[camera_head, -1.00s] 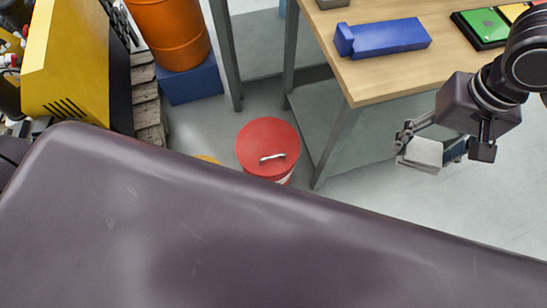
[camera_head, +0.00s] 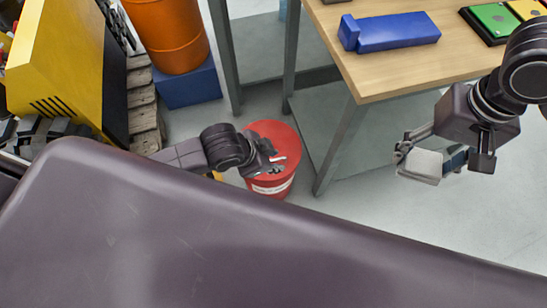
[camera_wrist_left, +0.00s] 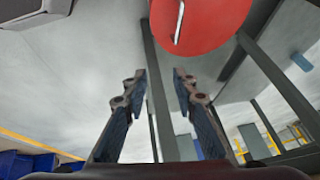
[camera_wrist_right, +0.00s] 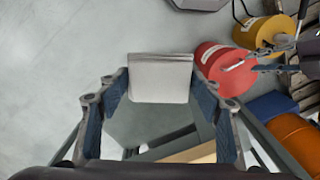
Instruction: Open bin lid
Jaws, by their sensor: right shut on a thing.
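The red bin (camera_head: 272,183) stands on the floor beside the table, its round red lid (camera_head: 275,130) on top with a pale bar handle. The lid and handle also show at the top of the left wrist view (camera_wrist_left: 220,22). My left gripper (camera_head: 278,165) is open and empty; in the head view it overlaps the lid close to the handle. In the left wrist view, the handle lies beyond the fingertips, not between them. My right gripper (camera_wrist_right: 160,85) is shut on a light grey block (camera_wrist_right: 160,66), held away from the bin, right of it in the head view.
A wooden table (camera_head: 390,75) with a blue block (camera_head: 395,31) stands right of the bin, its grey leg close to it. A yellow bin (camera_wrist_right: 262,32) is beside the red one. An orange drum (camera_head: 168,38) and yellow machine (camera_head: 55,60) stand to the left.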

